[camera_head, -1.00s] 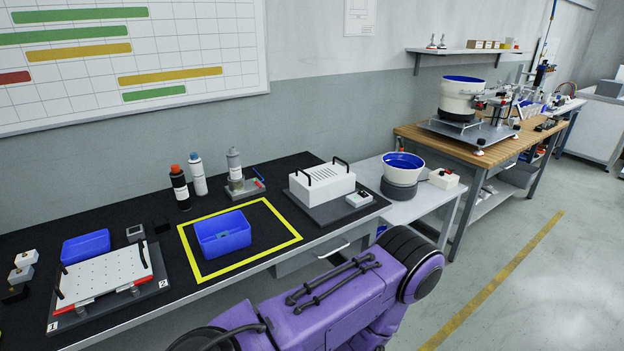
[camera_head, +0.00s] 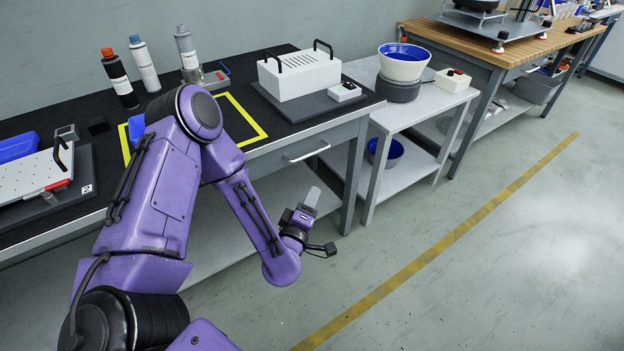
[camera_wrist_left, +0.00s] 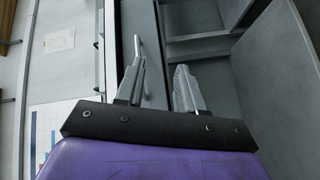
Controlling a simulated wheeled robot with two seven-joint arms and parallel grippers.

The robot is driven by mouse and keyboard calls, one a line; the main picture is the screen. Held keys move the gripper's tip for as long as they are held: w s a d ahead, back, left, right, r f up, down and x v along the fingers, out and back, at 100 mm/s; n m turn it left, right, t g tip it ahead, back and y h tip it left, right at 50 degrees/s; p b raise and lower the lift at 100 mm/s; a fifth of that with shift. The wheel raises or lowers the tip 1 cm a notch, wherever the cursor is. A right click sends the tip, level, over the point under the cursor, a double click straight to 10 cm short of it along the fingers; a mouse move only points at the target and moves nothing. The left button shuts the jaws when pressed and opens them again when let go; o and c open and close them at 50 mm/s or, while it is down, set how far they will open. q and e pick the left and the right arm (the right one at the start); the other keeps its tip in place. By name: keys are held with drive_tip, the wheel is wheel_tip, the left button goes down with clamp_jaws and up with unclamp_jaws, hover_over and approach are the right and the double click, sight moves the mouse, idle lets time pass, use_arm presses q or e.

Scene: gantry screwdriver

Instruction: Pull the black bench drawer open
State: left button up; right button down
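The black-topped bench (camera_head: 245,163) has a grey drawer (camera_head: 285,152) under its right end, with a pale bar handle (camera_head: 307,150). The drawer front looks flush with the bench. My left gripper (camera_head: 312,198) is in front of and below the handle in the head view, apart from it. In the left wrist view my left gripper (camera_wrist_left: 160,85) is open with nothing between its fingers. A pale bar, which looks like the handle (camera_wrist_left: 137,46), shows beyond the left finger; contact cannot be told. My right gripper is out of view.
A white box with black handles (camera_head: 300,75) stands on the bench above the drawer. A grey side table (camera_head: 415,108) with a blue-lined bowl (camera_head: 403,62) stands just right. The floor in front (camera_head: 420,210) is clear up to a yellow line.

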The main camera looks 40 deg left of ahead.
sight(314, 154)
use_arm(q)
drive_tip(key=w+a+r+n+y, duration=0.1)
drive_tip(key=w+a+r, duration=0.1)
drive_tip(key=w, duration=0.3)
drive_tip(key=w+a+r+n+t+y, duration=0.1)
drive_tip(key=w+a+r+n, duration=0.1)
drive_tip(key=w+a, duration=0.2)
drive_tip(key=shift+x, duration=1.05)
drive_tip(key=shift+d+f, duration=0.1)
drive_tip(key=shift+f, duration=0.05)
clamp_jaws()
drive_tip(key=shift+d, duration=0.15)
